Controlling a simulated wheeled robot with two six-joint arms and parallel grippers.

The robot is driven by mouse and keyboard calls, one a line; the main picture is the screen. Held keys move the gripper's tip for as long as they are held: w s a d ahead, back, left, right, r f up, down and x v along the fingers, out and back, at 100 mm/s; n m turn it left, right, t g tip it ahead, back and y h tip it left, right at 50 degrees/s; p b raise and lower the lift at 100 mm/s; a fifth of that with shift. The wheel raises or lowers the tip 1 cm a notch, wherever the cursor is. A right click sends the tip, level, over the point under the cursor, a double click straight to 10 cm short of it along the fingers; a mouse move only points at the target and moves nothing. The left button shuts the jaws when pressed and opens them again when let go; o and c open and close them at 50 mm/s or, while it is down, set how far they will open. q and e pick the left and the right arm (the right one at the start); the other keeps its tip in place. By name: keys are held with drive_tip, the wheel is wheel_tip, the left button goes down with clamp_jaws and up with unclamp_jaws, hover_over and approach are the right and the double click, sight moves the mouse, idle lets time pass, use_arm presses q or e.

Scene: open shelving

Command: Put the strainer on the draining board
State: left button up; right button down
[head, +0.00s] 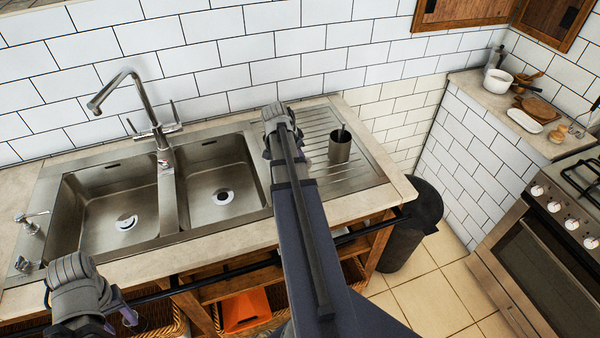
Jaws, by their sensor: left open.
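I make out no strainer in the head view. The draining board (371,176) is the ribbed steel surface right of the two sink bowls. A metal cup (340,147) with something thin in it stands upright on it. My left gripper (118,318) is at the lower left, in front of the counter edge and below the left bowl, open with nothing seen between its fingers. My right arm reaches up across the counter, its end (280,135) over the left edge of the draining board. It hides part of the board, and its fingertips cannot be made out.
The left bowl (88,190) and right bowl (240,158) look empty apart from their drains. A tall tap (150,115) rises behind them. A dark bin (415,225) stands right of the counter. A stove (545,245) and a ledge with a white pot (497,80) are farther right.

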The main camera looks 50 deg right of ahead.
drive_tip(key=shift+f+b, duration=1.9)
drive_tip(key=shift+f, duration=0.45)
drive_tip(key=shift+f, duration=0.1)
drive_tip(key=c, duration=0.8)
unclamp_jaws()
drive_tip(key=shift+o, duration=0.2)
drive_tip(key=p+v, duration=1.1)
drive_tip(key=v, duration=0.1)
drive_tip(key=shift+w+a, duration=0.1)
drive_tip(key=shift+a, duration=0.05)
